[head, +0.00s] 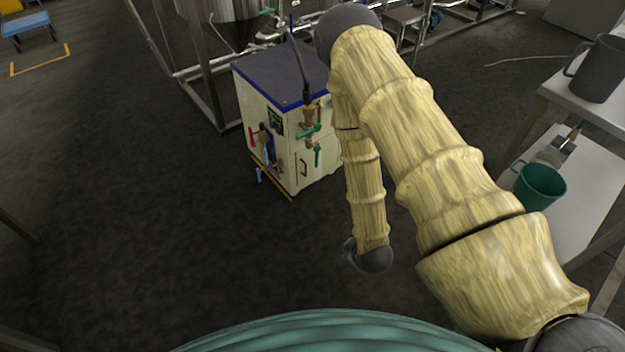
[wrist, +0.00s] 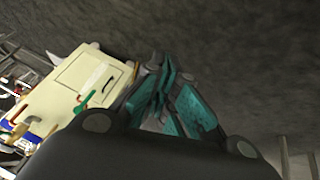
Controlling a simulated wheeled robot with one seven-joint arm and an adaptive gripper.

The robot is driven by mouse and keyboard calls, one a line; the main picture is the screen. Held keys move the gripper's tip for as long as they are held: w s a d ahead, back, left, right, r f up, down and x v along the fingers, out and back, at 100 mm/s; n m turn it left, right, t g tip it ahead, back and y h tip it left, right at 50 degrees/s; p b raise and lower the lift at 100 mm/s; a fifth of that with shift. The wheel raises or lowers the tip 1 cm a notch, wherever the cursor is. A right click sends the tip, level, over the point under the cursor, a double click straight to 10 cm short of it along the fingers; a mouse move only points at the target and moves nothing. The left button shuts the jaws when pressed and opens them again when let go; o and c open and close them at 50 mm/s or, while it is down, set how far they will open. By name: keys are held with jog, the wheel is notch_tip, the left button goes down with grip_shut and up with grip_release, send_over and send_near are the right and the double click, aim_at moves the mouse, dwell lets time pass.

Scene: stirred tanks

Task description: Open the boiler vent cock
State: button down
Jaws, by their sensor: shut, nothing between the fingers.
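The boiler (head: 258,88) is a cream cabinet with a dark top edged in blue, left of my arm in the head view. Brass fittings with green handles (head: 308,131) are on its front right. A red handle (head: 253,137) and a blue part are further left. I cannot tell which one is the vent cock. In the wrist view the boiler (wrist: 84,72) appears tilted at the left, with a green handle (wrist: 86,104) low on it. My gripper (wrist: 163,72) has teal fingers, is shut and empty, and appears right of the boiler. The head view does not clearly show it.
Metal tank frames (head: 200,75) stand behind the boiler. The dark floor (head: 130,200) left of the boiler is clear.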

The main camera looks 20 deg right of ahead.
aim_at(317, 159)
jog(key=w+d+f+n+t+y+b, duration=0.1)
jog(key=w+f+n+t+b, duration=0.25)
jog(key=w+b, duration=0.4)
jog(key=w+d+f+n+t+b, duration=0.1)
jog(key=w+f+n+t+b, duration=0.2)
jog(key=w, duration=0.7)
jog(key=w+n+t+y+b, duration=0.4)
jog(key=w+n+b, duration=0.5)
jog(key=w+b, duration=0.9)
jog(key=shift+w+a+f+t+b, duration=0.2)
jog(key=shift+w+t+b, duration=0.15)
jog(key=shift+w, duration=2.9)
jog(key=shift+d, duration=0.1)
jog(key=shift+w+d+f+n+p, duration=0.1)
jog(key=shift+w+d+n+p, duration=0.3)
jog(key=shift+d, duration=0.25)
